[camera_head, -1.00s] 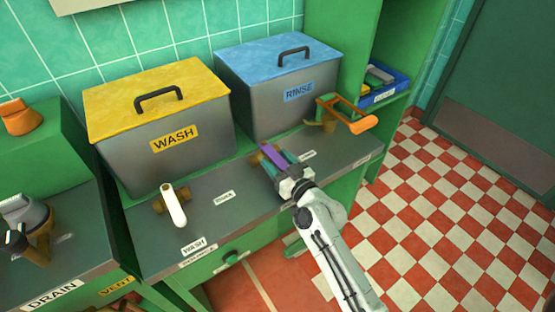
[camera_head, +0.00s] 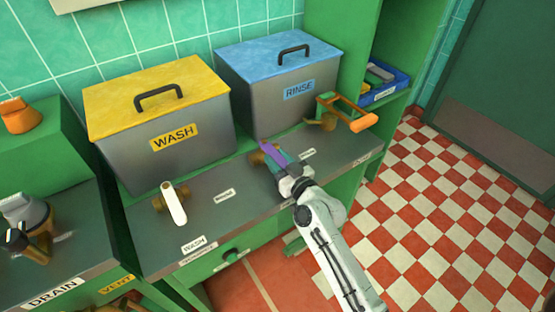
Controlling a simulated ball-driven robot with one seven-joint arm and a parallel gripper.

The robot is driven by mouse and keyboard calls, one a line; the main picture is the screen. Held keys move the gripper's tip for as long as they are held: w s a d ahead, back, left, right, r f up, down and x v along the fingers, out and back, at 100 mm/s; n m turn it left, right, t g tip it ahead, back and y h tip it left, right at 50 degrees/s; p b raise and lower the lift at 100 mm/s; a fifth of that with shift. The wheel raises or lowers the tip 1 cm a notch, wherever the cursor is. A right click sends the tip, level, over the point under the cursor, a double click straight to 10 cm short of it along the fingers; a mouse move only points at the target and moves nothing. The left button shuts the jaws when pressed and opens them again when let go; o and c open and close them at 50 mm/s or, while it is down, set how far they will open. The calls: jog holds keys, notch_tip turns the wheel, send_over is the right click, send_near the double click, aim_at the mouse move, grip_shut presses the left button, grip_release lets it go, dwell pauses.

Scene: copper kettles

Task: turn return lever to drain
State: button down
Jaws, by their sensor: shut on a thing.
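A purple lever (camera_head: 269,151) sits on a brass valve (camera_head: 256,158) on the grey counter, in front of the blue-lidded RINSE tank. My gripper (camera_head: 280,160), with teal fingers, is shut on the purple lever from the front right. The fingers hide part of the lever and of the valve. A small white label (camera_head: 308,154) lies right of the gripper and another (camera_head: 224,195) lies to the left; I cannot read either surely. A sign reading DRAIN (camera_head: 53,292) is on the front of the left counter.
A white lever (camera_head: 177,208) on brass stands left on the same counter. An orange-handled lever (camera_head: 350,117) stands close behind and right of my gripper. The yellow-lidded WASH tank (camera_head: 160,125) and RINSE tank (camera_head: 285,90) stand behind. The checkered floor at right is clear.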

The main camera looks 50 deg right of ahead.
jog(key=b, duration=0.3)
jog(key=shift+d+f+y, duration=0.2)
jog(key=shift+f+y, duration=0.05)
jog(key=shift+y, duration=0.05)
jog(key=n+y+b, duration=0.1)
jog(key=b, duration=0.2)
jog(key=shift+d+b, duration=0.15)
jog(key=shift+b, duration=0.15)
jog(key=shift+d+r+n+y+b, duration=0.15)
jog(key=shift+r+n+y+b, duration=0.2)
jog(key=shift+b, duration=0.4)
jog(key=c, duration=0.8)
grip_release()
jog(key=shift+c, duration=0.2)
jog(key=shift+s+f, duration=0.1)
jog(key=shift+s, duration=0.05)
